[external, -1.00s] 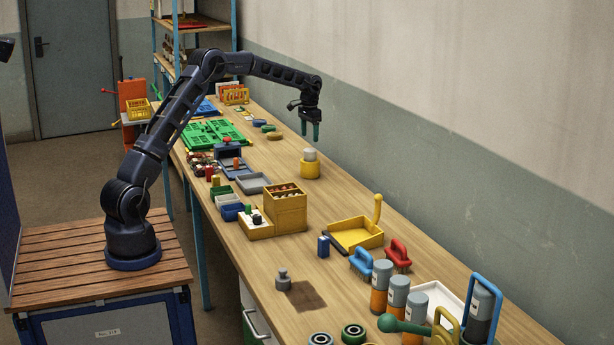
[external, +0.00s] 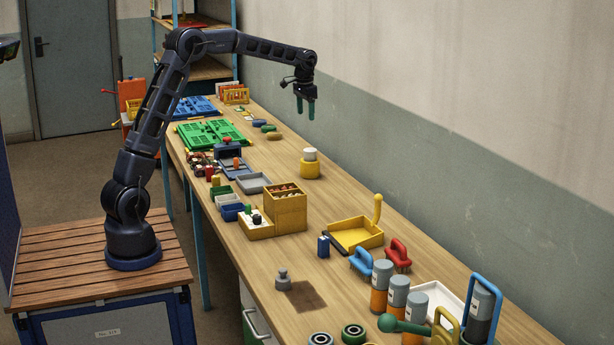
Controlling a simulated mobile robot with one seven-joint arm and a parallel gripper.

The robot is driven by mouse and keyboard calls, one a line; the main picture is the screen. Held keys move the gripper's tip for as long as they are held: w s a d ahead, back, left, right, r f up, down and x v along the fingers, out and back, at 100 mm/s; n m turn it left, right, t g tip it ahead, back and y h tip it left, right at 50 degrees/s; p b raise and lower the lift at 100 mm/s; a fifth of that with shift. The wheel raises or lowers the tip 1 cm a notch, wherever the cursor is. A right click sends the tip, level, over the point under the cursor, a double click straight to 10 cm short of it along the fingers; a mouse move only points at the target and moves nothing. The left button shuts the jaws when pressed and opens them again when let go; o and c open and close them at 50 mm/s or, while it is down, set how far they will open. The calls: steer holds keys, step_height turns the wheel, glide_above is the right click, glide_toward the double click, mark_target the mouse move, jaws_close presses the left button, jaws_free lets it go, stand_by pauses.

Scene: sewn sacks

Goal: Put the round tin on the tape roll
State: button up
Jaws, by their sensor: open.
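A short pale cylinder (external: 310,154), which looks like the round tin, stands upright on a yellow round piece (external: 310,169), which looks like the tape roll. Whether the tin rests on its top or sits partly down in its middle is too small to tell. Both are on the workbench near its wall side. My gripper (external: 306,108) is open and empty, with its green fingers pointing down. It is in the air above the tin, with a clear gap between them.
The long wooden bench (external: 345,205) has free room around the yellow piece. A yellow box (external: 286,210) with a grey tray (external: 253,183) stands nearer the front edge. A yellow dustpan (external: 355,234), brushes and bottles are towards the near end. A green case (external: 213,134) lies at the far end.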

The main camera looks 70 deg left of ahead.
steer(key=s+d+r+t, duration=0.1)
steer(key=s+d+r, duration=0.4)
steer(key=s+d, duration=0.55)
steer(key=s+d+r+t, duration=0.1)
steer(key=s+d+r, duration=0.55)
steer(key=s, duration=0.65)
steer(key=s+d+f, duration=0.3)
steer(key=s, duration=0.5)
steer(key=s+d+f+t, duration=0.1)
steer(key=s+d+f, duration=0.2)
steer(key=s, duration=0.6)
steer(key=s+d+f+m+t, duration=0.1)
steer(key=s+d+f, duration=0.1)
steer(key=s, duration=0.7)
steer(key=shift+s+d+f+h, duration=0.2)
steer(key=shift+d+f+h, duration=0.15)
steer(key=shift+f, duration=0.25)
